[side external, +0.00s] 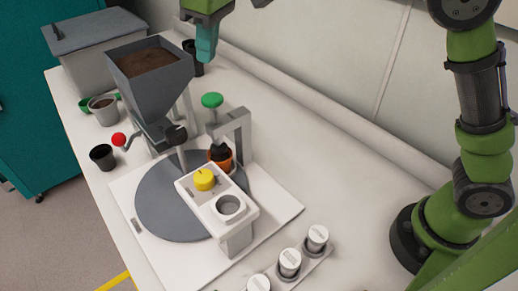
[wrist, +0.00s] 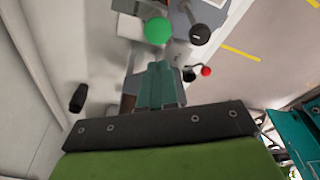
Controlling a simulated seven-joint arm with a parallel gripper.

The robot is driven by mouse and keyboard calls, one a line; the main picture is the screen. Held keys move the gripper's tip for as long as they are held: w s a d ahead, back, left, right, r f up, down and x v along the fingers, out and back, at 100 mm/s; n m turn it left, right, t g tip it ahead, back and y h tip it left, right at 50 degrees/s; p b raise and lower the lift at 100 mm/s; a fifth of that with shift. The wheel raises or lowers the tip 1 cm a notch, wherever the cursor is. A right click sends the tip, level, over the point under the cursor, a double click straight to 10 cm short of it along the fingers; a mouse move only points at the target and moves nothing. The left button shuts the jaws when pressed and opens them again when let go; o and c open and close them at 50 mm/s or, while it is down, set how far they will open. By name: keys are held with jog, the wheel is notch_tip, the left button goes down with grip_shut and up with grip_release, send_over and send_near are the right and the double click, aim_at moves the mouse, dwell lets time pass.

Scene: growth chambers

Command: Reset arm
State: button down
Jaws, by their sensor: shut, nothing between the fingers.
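My gripper (side external: 207,42) hangs over the back of the bench in the side external view, above and to the right of the soil hopper (side external: 150,85). Its teal fingers are together with nothing between them. In the wrist view the shut fingers (wrist: 158,84) point toward the green knob (wrist: 158,31), apart from it. My gripper touches nothing that I can see.
A grey turntable (side external: 160,205) on a white base carries an orange pot (side external: 221,157). White-lidded jars (side external: 289,262) stand at the front.

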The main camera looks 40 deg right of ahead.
notch_tip(320, 180, down, 2)
jog(key=shift+f+m, duration=0.2)
jog(key=shift+m, duration=0.2)
jog(key=shift+s+d+f+m, duration=0.35)
jog(key=shift+s+d, duration=0.25)
jog(key=shift+d, duration=0.2)
jog(key=s+d+f+m+t, duration=0.2)
jog(key=s+d+m, duration=0.2)
jog(key=s+d, duration=0.4)
jog(key=s+d+f+m+t+y, duration=0.1)
jog(key=s+d+f+m+t, duration=0.1)
jog(key=s+d, duration=0.7)
jog(key=s+m+t, duration=0.1)
jog(key=s+m, duration=0.1)
jog(key=s, duration=0.1)
jog(key=shift+d+f, duration=0.3)
jog(key=shift+f, duration=0.05)
